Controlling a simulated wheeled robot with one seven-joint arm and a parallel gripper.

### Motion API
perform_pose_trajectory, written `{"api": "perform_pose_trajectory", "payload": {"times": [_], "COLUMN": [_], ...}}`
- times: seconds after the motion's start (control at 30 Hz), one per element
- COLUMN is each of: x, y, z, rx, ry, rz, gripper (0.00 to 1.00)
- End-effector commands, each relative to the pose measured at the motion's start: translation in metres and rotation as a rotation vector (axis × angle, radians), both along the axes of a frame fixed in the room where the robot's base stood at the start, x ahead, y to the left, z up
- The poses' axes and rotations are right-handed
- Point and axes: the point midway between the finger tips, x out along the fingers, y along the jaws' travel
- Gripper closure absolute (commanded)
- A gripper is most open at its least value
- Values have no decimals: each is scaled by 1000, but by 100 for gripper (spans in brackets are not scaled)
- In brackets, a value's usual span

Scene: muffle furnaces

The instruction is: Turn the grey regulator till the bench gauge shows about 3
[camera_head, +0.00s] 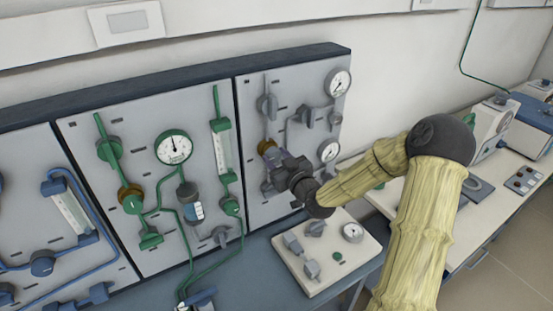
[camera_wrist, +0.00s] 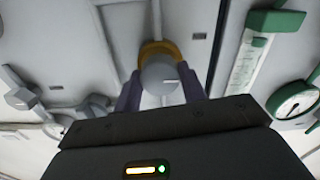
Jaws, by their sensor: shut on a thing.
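The grey regulator, a round grey knob (camera_wrist: 160,77) with a brass collar, sits on the right-hand wall panel; in the head view only its brass collar (camera_head: 266,146) shows clearly. My gripper (camera_wrist: 160,95) has a finger on each side of the knob and is shut on it. In the head view my gripper (camera_head: 276,162) reaches the panel from the right and hides most of the regulator. A small round white gauge (camera_head: 352,232) is on the pale box on the bench; its reading is too small to tell.
The right-hand panel also has two white gauges (camera_head: 339,83) (camera_head: 329,153) and grey valves (camera_head: 267,106). The green-piped panel (camera_head: 90,127) with its gauge (camera_head: 174,147) is to the left. The pale box (camera_head: 318,278) with grey knobs stands below my gripper.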

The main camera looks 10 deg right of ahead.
Motion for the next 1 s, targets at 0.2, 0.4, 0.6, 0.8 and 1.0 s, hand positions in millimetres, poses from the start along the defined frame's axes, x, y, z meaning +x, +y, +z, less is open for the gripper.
{"api": "perform_pose_trajectory", "payload": {"times": [0.2, 0.4, 0.6, 0.8, 1.0], "x": [0, 0, 0, 0, 0], "y": [0, 1, 2, 1, 2], "z": [0, 0, 1, 1, 2], "rx": [94, 236, 411, 593, 775], "ry": [29, 74, 131, 190, 250], "rz": [0, 2, 3, 2, 3], "gripper": [82, 82, 82, 82, 82]}}
